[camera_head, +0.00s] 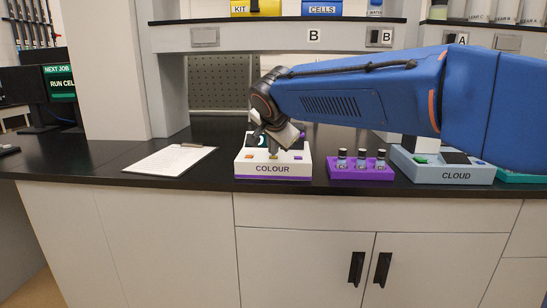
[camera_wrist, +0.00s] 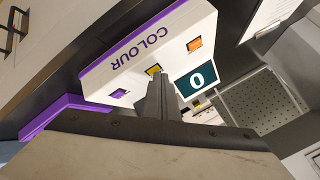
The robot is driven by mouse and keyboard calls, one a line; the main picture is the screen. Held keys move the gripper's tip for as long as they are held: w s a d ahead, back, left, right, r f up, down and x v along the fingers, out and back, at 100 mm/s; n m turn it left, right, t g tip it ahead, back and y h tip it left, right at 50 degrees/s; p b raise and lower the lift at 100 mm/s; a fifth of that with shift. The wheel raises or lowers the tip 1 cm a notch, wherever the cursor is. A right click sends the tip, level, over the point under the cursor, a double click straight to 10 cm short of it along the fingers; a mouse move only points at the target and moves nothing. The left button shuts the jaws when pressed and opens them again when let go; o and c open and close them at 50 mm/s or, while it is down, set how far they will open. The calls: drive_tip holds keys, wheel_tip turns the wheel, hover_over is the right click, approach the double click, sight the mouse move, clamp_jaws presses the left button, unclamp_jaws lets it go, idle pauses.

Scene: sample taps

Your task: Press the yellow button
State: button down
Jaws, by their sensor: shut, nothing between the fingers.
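The white COLOUR box (camera_head: 262,169) with a purple base stands on the black counter under my gripper. In the wrist view the box (camera_wrist: 127,62) shows three buttons in a row: the orange button (camera_wrist: 194,45), the yellow button (camera_wrist: 152,68) in the middle, and the purple button (camera_wrist: 119,93). Its dark screen (camera_wrist: 197,80) reads 0. My gripper (camera_wrist: 157,79) is shut and empty, its tips right at the yellow button and covering part of it. I cannot tell whether they touch it. In the head view my gripper (camera_head: 273,151) points down over the button row.
A purple rack (camera_head: 361,174) with several small vials stands to the right of the box, then the blue CLOUD box (camera_head: 441,172). A clipboard (camera_head: 170,160) lies to the left. A shelf (camera_head: 280,37) runs above the counter at the back.

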sight(274, 159)
drive_tip(key=shift+r, duration=0.8)
drive_tip(key=shift+r, duration=2.5)
